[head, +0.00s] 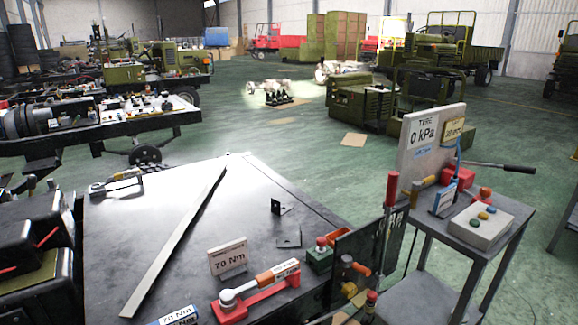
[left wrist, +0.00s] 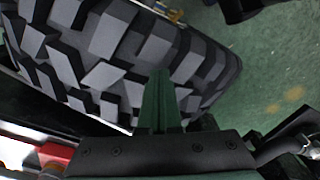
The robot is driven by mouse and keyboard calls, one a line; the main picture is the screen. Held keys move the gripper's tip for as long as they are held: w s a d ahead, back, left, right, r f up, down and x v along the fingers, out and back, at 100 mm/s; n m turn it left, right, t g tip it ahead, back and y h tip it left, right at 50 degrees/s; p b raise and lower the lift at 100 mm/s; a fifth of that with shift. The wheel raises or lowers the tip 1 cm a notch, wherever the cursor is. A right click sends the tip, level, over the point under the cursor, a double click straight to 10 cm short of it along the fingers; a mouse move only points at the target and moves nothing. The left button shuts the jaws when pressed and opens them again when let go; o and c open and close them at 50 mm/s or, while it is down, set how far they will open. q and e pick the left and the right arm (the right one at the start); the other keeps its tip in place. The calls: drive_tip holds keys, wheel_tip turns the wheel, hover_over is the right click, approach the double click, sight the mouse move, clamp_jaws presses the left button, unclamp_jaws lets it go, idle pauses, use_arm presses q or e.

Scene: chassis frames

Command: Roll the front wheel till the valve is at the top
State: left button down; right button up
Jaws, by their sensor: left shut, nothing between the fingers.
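A black tyre with chunky tread blocks (left wrist: 130,50) fills the upper left of the left wrist view. I take it to be the front wheel, seen from its tread side. My left gripper (left wrist: 160,80) is shut and empty, its green fingers together over the lower edge of the tread. I cannot tell whether the fingertips touch the rubber. The valve and the wheel's side face are not visible in either view. My right gripper is in neither view, and my left one is outside the head view.
A grey cart (head: 428,290) with a 0 kPa tyre board (head: 424,140) stands right. Chassis frames (head: 90,135) stand left. The green floor between is mostly clear.

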use_arm(q)
drive_tip(key=shift+f, duration=0.35)
drive_tip(key=shift+w+d+r+p, duration=0.1)
drive_tip(key=shift+w+d+p, duration=0.25)
drive_tip(key=shift+d, duration=0.3)
drive_tip(key=shift+w+d+r+p, duration=0.1)
drive_tip(key=shift+w+d+p, duration=0.25)
drive_tip(key=shift+d, duration=0.3)
drive_tip(key=shift+w+d, duration=0.1)
drive_tip(key=shift+w, duration=0.05)
drive_tip(key=shift+w+d, duration=0.45)
drive_tip(key=shift+d, duration=0.15)
drive_tip(key=shift+w+d, duration=0.4)
drive_tip(key=shift+d, duration=0.2)
drive_tip(key=shift+d+f, duration=0.1)
drive_tip(key=shift+d, duration=0.1)
drive_tip(key=shift+w+d+f, duration=0.1)
drive_tip(key=shift+w+d, duration=0.35)
drive_tip(key=shift+d, duration=0.15)
drive_tip(key=shift+w+d, duration=0.4)
drive_tip(key=shift+d, duration=0.2)
